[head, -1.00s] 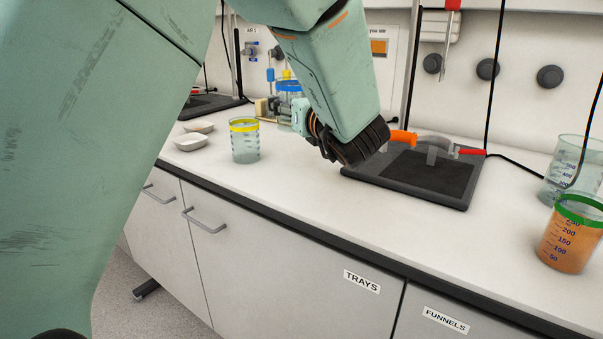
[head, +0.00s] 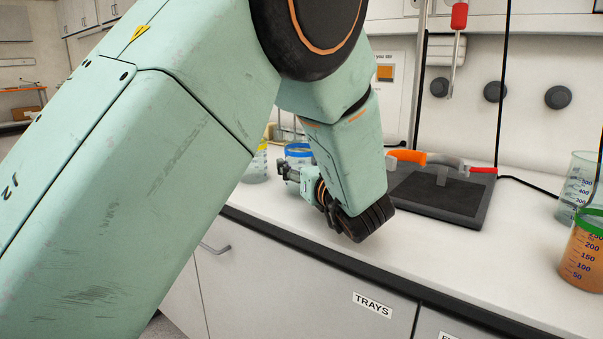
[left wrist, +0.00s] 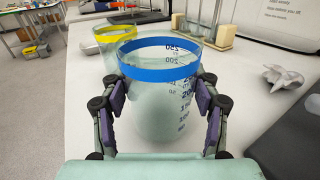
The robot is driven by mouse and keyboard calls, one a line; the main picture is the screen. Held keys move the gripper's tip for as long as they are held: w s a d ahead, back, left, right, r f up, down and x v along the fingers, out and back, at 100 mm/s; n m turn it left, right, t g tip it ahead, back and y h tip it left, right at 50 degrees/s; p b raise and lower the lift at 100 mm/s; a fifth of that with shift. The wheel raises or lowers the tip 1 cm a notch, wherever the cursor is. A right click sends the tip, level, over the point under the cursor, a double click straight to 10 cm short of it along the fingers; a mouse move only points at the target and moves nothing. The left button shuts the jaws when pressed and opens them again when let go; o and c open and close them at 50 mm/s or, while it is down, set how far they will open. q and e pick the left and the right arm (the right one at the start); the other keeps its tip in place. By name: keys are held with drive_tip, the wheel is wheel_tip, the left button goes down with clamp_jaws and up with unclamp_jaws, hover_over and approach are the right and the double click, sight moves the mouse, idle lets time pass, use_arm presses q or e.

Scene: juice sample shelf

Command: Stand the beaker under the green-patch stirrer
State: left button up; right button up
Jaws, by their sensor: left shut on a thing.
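A clear beaker with a blue rim band (left wrist: 160,72) fills the middle of the left wrist view, upright and apparently empty. My left gripper (left wrist: 158,108) is shut on it, with pads on both sides. In the head view, my left gripper (head: 290,172) is beside the blue-rimmed beaker (head: 299,150), which is mostly hidden behind it. I cannot tell whether the beaker touches the bench. A red-topped stirrer (head: 459,17) hangs above the back of the bench. I see no green patch on it. My right gripper is not in view.
A yellow-rimmed beaker (left wrist: 112,38) stands close beyond the held one. A dark stand base (head: 440,195) with an orange-handled clamp (head: 407,156) lies right of my arm. A green-banded beaker of orange juice (head: 583,258) and a clear beaker (head: 577,185) stand far right.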

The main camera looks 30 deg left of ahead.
use_arm(q)
drive_tip(key=shift+w+f, duration=0.1)
drive_tip(key=shift+f, duration=0.35)
drive_tip(key=shift+r, duration=0.1)
drive_tip(key=o, duration=1.4)
drive_tip(key=shift+f, duration=0.2)
